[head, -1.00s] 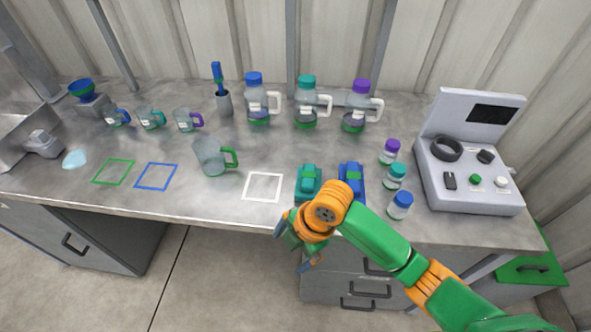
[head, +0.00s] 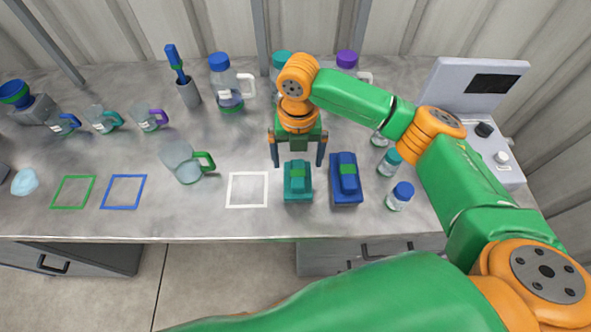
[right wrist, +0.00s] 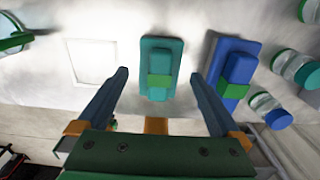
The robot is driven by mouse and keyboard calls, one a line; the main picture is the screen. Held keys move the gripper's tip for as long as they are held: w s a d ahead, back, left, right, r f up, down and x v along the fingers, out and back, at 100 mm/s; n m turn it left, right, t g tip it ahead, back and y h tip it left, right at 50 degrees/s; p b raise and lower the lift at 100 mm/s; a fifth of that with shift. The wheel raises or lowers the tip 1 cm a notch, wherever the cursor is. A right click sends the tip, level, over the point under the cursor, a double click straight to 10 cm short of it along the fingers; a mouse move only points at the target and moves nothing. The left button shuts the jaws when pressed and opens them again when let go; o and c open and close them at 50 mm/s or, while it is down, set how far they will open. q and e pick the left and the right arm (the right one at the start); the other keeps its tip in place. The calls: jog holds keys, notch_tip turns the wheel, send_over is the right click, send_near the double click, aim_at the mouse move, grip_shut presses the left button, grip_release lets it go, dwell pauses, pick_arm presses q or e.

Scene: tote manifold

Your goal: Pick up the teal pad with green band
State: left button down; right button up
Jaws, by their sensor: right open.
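The teal pad (head: 297,193) with a green band lies on the grey bench, right of the white outlined square. It also shows in the right wrist view (right wrist: 160,55), with its band towards my gripper. My right gripper (head: 298,161) is open and empty, pointing down above the bench near the pad's far end. In the right wrist view the fingertips (right wrist: 159,76) stand apart to the left and right of the pad, with gaps on both sides. I cannot tell how far above it they are. My left gripper is out of view.
A blue pad (head: 344,184) with a green band lies close to the right. Small bottles (head: 399,196) stand beyond it, and a glass mug (head: 182,163) stands left of the white square (head: 248,204). Taller jugs (head: 228,90) line the back.

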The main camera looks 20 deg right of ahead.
aim_at(298, 171)
jog(key=f, duration=0.2)
jog(key=s+f, duration=0.1)
jog(key=f, duration=0.1)
jog(key=shift+s+a+p, duration=0.1)
jog(key=shift+s+p, duration=0.1)
jog(key=shift+p, duration=0.2)
jog(key=shift+w+f, duration=0.15)
jog(key=shift+w, duration=0.05)
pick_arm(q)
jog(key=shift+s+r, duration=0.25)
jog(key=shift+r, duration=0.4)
pick_arm(e)
jog(key=c, duration=1.2)
jog(key=shift+r+b, duration=0.35)
jog(key=shift+r, duration=0.1)
pick_arm(q)
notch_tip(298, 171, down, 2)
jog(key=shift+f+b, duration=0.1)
jog(key=shift+b, duration=0.7)
pick_arm(e)
jog(key=s+d+r, duration=0.2)
jog(key=s+r, duration=0.2)
jog(key=s+d+r, duration=0.2)
jog(key=s+r, duration=0.2)
jog(key=s+d+r, duration=0.2)
jog(key=s+r, duration=0.2)
jog(key=shift+s+r, duration=0.1)
jog(key=shift+s, duration=0.25)
